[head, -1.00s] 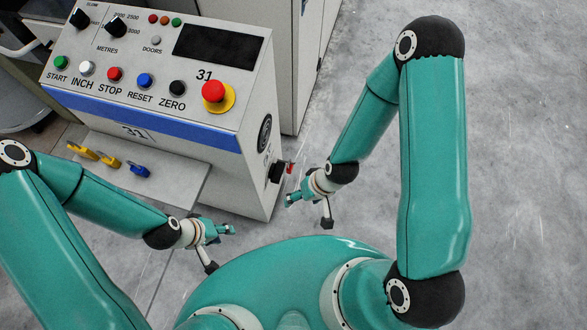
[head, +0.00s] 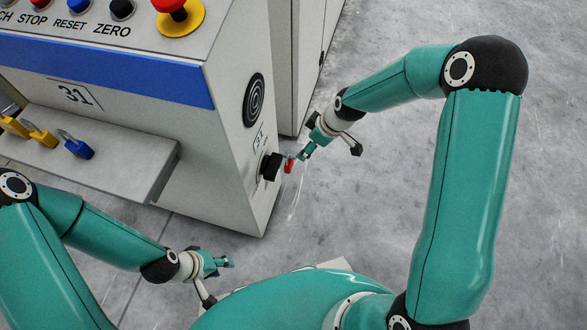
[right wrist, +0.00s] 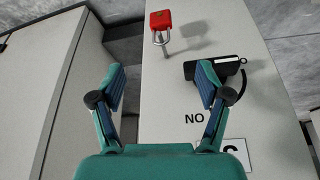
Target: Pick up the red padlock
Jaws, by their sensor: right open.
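The red padlock (head: 289,166) is on the side of the machine cabinet, right beside a black rotary switch (head: 270,166). In the right wrist view the padlock (right wrist: 174,20) is at the top, its metal shackle against the panel; I cannot tell what the shackle is hooked on. My right gripper (head: 329,151) is just right of the padlock, apart from it. In its wrist view its fingers (right wrist: 163,83) are spread with nothing between them, and the black switch (right wrist: 218,68) is near the right finger. My left gripper (head: 219,281) is open and empty, low in front of the cabinet.
Yellow padlocks (head: 40,134) and a blue padlock (head: 76,145) are on the cabinet's grey shelf (head: 120,158). A red stop button (head: 172,8) is on the panel above. The concrete floor (head: 400,200) around my right arm is clear.

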